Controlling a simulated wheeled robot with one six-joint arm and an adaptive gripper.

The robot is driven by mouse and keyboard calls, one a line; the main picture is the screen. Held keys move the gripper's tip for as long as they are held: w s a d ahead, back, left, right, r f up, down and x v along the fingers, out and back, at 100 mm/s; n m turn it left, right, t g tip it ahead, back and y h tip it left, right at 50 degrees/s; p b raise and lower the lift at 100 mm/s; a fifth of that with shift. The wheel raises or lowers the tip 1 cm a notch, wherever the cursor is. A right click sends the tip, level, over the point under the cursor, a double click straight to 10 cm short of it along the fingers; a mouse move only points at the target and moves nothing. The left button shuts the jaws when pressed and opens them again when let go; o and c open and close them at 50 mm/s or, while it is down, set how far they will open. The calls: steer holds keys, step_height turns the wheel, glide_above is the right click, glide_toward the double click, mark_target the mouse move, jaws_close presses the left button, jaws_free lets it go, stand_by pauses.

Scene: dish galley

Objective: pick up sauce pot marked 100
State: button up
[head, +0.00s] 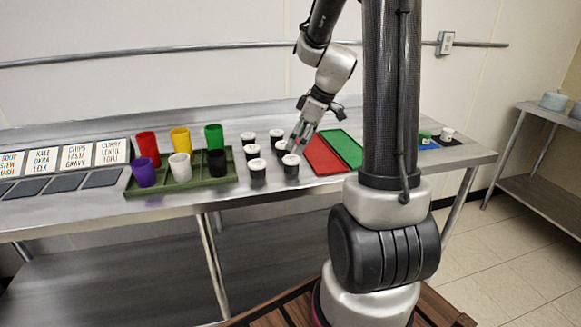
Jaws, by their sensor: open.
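Several small dark sauce pots with white lids stand in two columns on the steel counter; the front right one (291,170) and front left one (257,172) show most clearly. Others include the middle left pot (253,153) and the back left pot (248,139). Marks on the lids are too small to read, so I cannot tell which is 100. My gripper (296,145) is open, pointing down at the right column, and overlaps the middle right pot in the picture. I cannot tell whether it touches a pot.
A green tray (160,192) holds several coloured cups left of the pots. Red (323,158) and green (342,146) mats lie to the right. Labelled cards (75,155) and dark panels (60,183) are far left. Small items sit on a blue and black mat (450,142) at the right end.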

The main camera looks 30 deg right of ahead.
mark_target(293, 158)
steer(key=x, duration=0.7)
steer(key=shift+s+a+f, duration=0.1)
steer(key=shift+s+f, duration=0.15)
steer(key=shift+f, duration=0.15)
steer(key=shift+c, duration=0.2)
steer(key=c, duration=1.1)
